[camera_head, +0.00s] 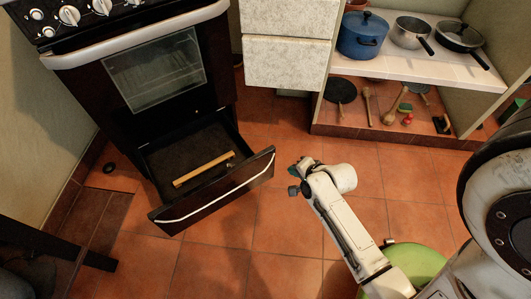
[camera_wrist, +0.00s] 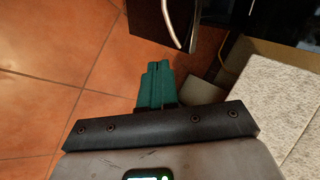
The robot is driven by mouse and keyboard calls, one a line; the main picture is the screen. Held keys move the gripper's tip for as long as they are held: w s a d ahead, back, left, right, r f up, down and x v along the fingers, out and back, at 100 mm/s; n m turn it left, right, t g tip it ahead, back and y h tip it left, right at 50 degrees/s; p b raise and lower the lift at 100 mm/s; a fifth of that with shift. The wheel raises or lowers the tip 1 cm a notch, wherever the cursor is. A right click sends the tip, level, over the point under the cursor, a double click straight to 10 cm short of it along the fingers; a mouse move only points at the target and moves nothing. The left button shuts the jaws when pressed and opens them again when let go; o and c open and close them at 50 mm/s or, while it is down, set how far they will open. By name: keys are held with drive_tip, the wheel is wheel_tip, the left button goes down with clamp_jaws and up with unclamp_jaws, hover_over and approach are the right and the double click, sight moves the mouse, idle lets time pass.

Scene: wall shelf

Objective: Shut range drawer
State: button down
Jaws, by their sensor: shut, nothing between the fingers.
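The range (camera_head: 95,90) stands at the left of the head view, and its bottom drawer (camera_head: 215,190) is pulled out over the tiled floor. The drawer has a black front with a pale curved handle, and a wooden rolling-pin-like stick (camera_head: 203,169) lies inside. My gripper (camera_head: 294,180) is shut and empty, to the right of the drawer front and apart from it. In the wrist view its green fingers (camera_wrist: 156,85) are together, and the drawer front (camera_wrist: 167,22) with its handle shows ahead, above the fingers.
A white cabinet (camera_head: 287,65) stands right of the range; its corner also shows at the right in the wrist view. An open shelf (camera_head: 420,68) holds a blue pot (camera_head: 361,36) and pans. The tiled floor in front of the drawer is clear. A dark piece of furniture (camera_head: 50,240) is at lower left.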

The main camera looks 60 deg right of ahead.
drive_tip(key=d+r+m+h, duration=0.1)
drive_tip(key=m, duration=0.1)
drive_tip(key=b, duration=0.6)
approach(273, 152)
drive_tip(key=shift+x, duration=3)
drive_tip(key=shift+f, duration=0.1)
